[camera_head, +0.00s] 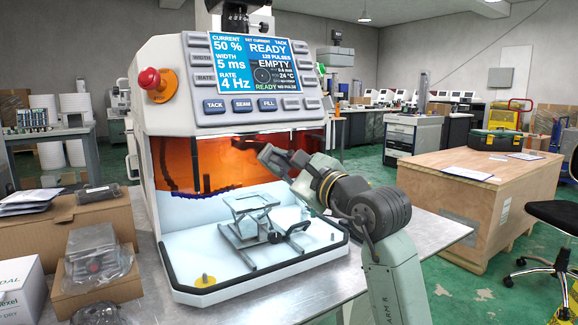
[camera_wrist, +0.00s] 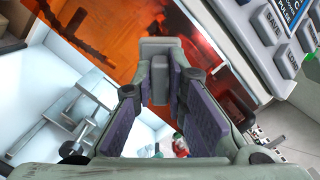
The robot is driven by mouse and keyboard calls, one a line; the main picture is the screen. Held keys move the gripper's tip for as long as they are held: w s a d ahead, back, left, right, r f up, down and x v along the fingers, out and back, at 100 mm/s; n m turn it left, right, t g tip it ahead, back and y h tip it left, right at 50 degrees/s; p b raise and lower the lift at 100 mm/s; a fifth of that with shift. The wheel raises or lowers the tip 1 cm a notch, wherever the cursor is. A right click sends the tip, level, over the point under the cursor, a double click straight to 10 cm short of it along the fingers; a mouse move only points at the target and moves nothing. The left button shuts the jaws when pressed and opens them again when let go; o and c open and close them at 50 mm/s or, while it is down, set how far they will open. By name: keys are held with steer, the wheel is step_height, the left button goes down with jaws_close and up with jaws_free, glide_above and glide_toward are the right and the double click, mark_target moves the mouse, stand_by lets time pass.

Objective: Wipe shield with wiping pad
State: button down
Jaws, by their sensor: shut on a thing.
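The shield is an orange see-through panel (camera_head: 215,165) under the control head of the white machine, and it fills the upper part of the wrist view (camera_wrist: 95,28). My gripper (camera_head: 272,158) is at the right part of the shield, in front of it or touching it; I cannot tell which. In the wrist view my gripper (camera_wrist: 160,85) is shut on a small grey block, which I take to be the wiping pad (camera_wrist: 160,48). The pad overlaps the orange panel there. The pad is hard to make out in the head view.
Below the shield is a white work tray (camera_head: 205,290) with a black rim, holding a metal stand (camera_head: 255,220). The control panel (camera_head: 262,65) and red stop button (camera_head: 150,79) are above. Cardboard boxes (camera_head: 100,217) stand left; a wooden crate (camera_head: 470,195) stands right.

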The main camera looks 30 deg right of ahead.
steer(key=shift+a+b, duration=1.65)
steer(key=shift+a, duration=3.85)
steer(key=s+b, duration=0.1)
steer(key=s, duration=0.5)
steer(key=shift+d+b, duration=0.15)
steer(key=shift+b, duration=0.25)
steer(key=shift+s, duration=0.1)
steer(key=s, duration=0.3)
steer(key=shift+b, duration=0.3)
steer(key=shift+r, duration=0.15)
